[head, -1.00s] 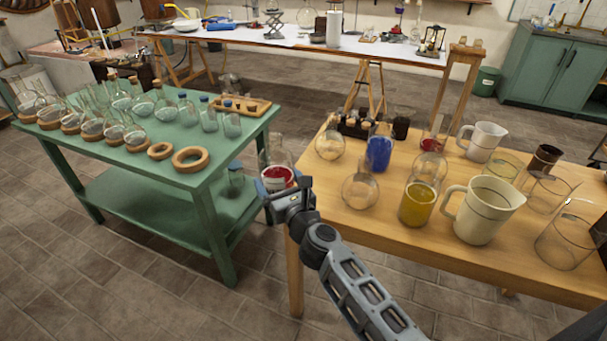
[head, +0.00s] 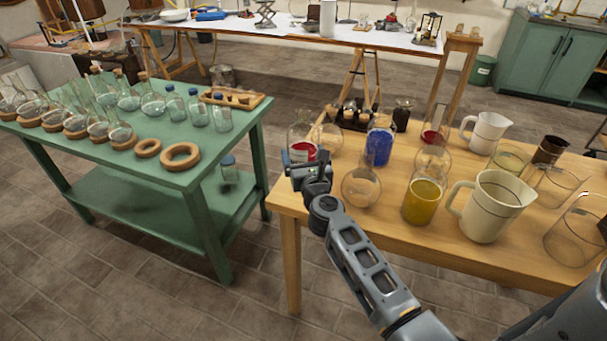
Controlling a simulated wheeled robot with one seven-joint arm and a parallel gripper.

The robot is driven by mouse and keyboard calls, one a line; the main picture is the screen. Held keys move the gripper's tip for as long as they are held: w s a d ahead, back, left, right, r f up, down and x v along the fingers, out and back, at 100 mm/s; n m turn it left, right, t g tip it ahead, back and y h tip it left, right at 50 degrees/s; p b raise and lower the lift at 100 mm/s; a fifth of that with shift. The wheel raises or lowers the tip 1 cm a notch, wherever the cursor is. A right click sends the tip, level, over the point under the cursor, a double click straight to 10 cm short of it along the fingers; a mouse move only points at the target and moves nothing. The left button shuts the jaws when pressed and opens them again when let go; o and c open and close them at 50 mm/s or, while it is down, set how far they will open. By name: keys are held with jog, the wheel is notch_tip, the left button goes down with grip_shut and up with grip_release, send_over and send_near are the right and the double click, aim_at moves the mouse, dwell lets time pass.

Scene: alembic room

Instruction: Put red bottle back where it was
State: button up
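The red bottle (head: 303,151) is clear glass with red contents low inside. It is upright at the left end of the wooden table (head: 285,203). My gripper (head: 302,164) is around its lower part from the near side and appears shut on it; the fingers are partly hidden. I cannot tell whether the bottle's base touches the tabletop. A round empty flask (head: 327,136) is close to its right, overlapping it in the picture. A blue-filled bottle (head: 379,148) stands further right.
Another round flask (head: 361,187), a yellow-filled beaker (head: 421,202), a red-filled flask (head: 434,136) and cream jugs (head: 490,205) crowd the wooden table. A dark rack (head: 352,117) is behind. The green table (head: 200,180) with flasks and cork rings (head: 180,157) stands left, across a floor gap.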

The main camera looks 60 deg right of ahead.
jog(key=shift+f+b, duration=1.4)
jog(key=shift+f, duration=0.55)
jog(key=shift+f, duration=0.1)
jog(key=o, duration=1.4)
jog(key=shift+f, duration=0.1)
jog(key=shift+r, duration=0.2)
jog(key=b+v, duration=0.1)
jog(key=v, duration=1.1)
jog(key=shift+b, duration=0.35)
